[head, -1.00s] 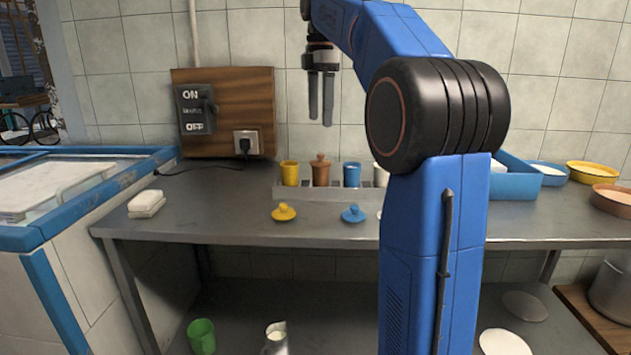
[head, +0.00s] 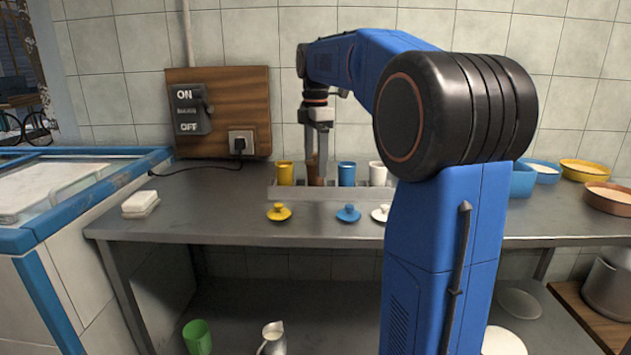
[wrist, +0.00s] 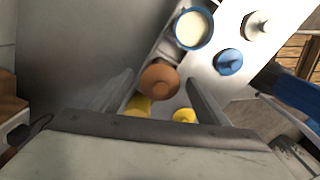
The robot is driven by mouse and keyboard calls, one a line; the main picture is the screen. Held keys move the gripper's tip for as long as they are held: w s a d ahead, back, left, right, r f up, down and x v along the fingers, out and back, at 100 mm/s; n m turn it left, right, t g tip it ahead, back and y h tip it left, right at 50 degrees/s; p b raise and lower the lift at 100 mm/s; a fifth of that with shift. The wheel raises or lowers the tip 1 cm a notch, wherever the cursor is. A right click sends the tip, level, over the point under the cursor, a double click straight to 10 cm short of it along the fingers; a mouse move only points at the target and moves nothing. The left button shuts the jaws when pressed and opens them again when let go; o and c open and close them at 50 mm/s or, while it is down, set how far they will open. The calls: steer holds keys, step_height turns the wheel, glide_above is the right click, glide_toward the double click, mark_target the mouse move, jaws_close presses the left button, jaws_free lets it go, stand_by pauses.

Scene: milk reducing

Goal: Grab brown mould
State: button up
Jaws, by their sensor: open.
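The brown mould (head: 312,181), with its brown knobbed lid on, stands in the grey rack (head: 330,194) on the metal counter, between the yellow mould (head: 285,173) and the blue mould (head: 347,174). My gripper (head: 319,156) points down over the brown mould and hides much of it in the head view. In the wrist view the brown lid (wrist: 159,80) lies between the two open fingers (wrist: 160,95). I cannot tell whether either finger touches it.
A yellow lid (head: 279,212), a blue lid (head: 348,213) and a white lid (head: 381,213) lie in front of the rack. A white mould (head: 377,174) stands right of the blue one. A white block (head: 140,203) lies at the counter's left. The counter between is clear.

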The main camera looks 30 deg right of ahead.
mark_target(315, 179)
steer(key=shift+f, duration=1.4)
steer(key=c, duration=1.2)
steer(key=shift+r, duration=0.1)
